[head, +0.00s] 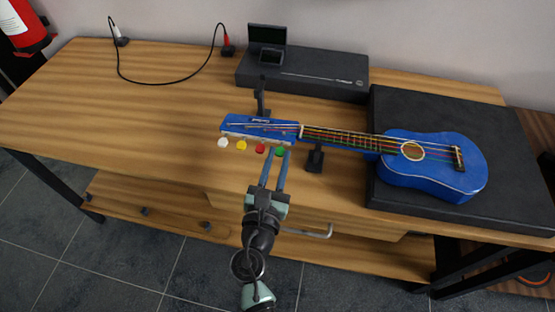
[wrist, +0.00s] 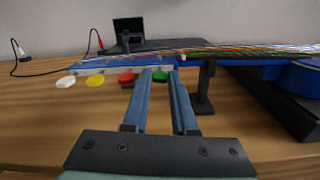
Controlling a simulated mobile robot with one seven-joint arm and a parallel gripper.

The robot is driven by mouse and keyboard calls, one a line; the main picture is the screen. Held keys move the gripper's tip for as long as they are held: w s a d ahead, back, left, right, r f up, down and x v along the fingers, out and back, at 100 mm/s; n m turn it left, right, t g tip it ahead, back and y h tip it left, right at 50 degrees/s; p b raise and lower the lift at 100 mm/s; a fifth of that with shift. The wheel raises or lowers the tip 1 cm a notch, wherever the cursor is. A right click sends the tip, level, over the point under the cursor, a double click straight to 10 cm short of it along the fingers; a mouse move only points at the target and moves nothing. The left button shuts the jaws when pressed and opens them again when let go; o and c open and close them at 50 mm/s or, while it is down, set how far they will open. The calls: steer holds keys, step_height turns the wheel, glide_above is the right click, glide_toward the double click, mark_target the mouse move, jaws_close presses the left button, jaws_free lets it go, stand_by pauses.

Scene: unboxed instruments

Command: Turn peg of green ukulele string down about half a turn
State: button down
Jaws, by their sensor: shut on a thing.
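A blue ukulele (head: 431,180) lies on its back, with its body on a black case and its headstock (head: 240,124) reaching left over the table. White (head: 223,143), yellow (head: 241,145), red (head: 260,149) and green (head: 279,152) pegs stick out from the headstock's near side. My gripper (head: 276,157) comes from the near side, its two long blue fingers at the green peg. In the wrist view, the green peg (wrist: 159,76) sits between the fingertips, which are shut on it and hide part of it. The red peg (wrist: 127,78) is just left of the left finger.
A black stand (head: 315,160) supports the neck, and another black stand (head: 262,97) rises behind the headstock. The black case (head: 395,103) fills the table's right. A flat black box (head: 330,66) is at the back. A cable (head: 150,82) lies back left. The table's left is clear.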

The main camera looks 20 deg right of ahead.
steer(key=m+b, duration=0.2)
steer(key=m, duration=0.2)
steer(key=shift+f, duration=0.15)
steer(key=m+b, duration=0.3)
steer(key=m, duration=0.2)
steer(key=m+b, duration=0.3)
steer(key=m, duration=0.1)
steer(key=shift+d+f+m, duration=0.1)
steer(key=shift+m, duration=0.2)
steer(key=m+b, duration=0.2)
steer(key=m, duration=0.1)
steer(key=shift+m+b, duration=0.3)
steer(key=shift+b, duration=0.05)
steer(key=m+b, duration=0.3)
steer(key=m, duration=0.1)
steer(key=shift+m, duration=0.3)
steer(key=m+b, duration=0.4)
steer(key=shift+f, duration=0.15)
steer(key=m+b, duration=0.3)
steer(key=m, duration=0.1)
steer(key=shift+m, duration=0.4)
steer(key=shift+m+b, duration=1.2)
steer(key=shift+m, duration=0.6)
steer(key=shift+r, duration=0.2)
